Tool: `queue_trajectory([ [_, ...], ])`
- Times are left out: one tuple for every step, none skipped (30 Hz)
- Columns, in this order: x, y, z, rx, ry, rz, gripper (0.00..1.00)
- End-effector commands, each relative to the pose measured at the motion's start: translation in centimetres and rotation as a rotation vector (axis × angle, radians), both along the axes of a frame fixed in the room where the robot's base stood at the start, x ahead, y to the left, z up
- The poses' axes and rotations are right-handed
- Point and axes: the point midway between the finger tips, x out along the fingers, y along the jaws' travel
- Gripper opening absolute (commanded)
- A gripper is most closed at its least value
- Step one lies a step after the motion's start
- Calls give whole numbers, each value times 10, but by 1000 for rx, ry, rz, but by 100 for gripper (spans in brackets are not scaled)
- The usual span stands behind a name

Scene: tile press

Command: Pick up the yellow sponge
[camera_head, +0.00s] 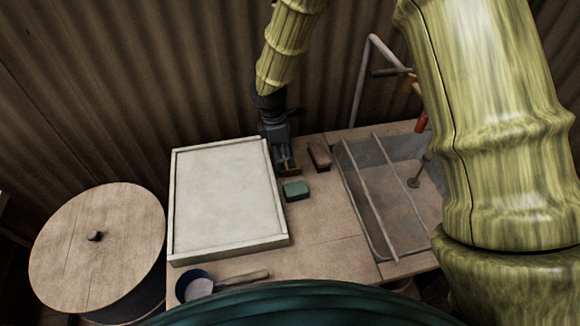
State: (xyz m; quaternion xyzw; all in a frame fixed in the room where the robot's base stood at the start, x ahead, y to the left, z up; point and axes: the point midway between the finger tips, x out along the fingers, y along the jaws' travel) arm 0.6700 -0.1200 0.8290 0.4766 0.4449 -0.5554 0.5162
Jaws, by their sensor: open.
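My gripper (287,162) is dark grey and points down at the back of the wooden counter, just right of the white framed panel's far right corner. Its fingers are open. A small yellowish-brown patch (291,168) shows at the fingertips; it may be part of the yellow sponge, mostly hidden by the gripper. I cannot tell whether the fingers touch it. No other yellow sponge is in plain view. A green block (296,191) lies just in front of the gripper, and a brown block (319,153) lies just to its right.
The white framed panel (222,198) fills the counter's left side. A dark pan (196,286) lies in front of it. A sunken basin (385,170) with bars is at right. Corrugated wall (150,80) rises close behind. The counter's front middle (325,235) is clear.

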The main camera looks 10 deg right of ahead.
Motion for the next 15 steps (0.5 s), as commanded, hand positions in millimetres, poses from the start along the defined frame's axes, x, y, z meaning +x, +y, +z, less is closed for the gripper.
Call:
queue_trajectory([
  [0,-1,-3,-1,0,0,70],
  [0,-1,-5,0,-1,0,70],
  [0,-2,-7,0,-1,-1,70],
  [0,-3,-8,0,-1,-1,70],
  [0,-4,-10,0,-1,-1,70],
  [-1,-6,-13,-1,0,-1,70],
  [-2,-7,-15,-1,1,-1,70],
  [-2,-8,-18,-1,2,-1,70],
  [-2,-10,-23,0,1,-1,70],
  [-3,-11,-26,0,1,-2,70],
  [-3,-13,-30,-1,2,-2,70],
  [-4,-15,-34,-1,2,-3,70],
  [-3,-16,-38,0,1,-2,70],
  [-3,-16,-42,0,0,-2,70],
  [-3,-16,-46,0,0,-2,70],
])
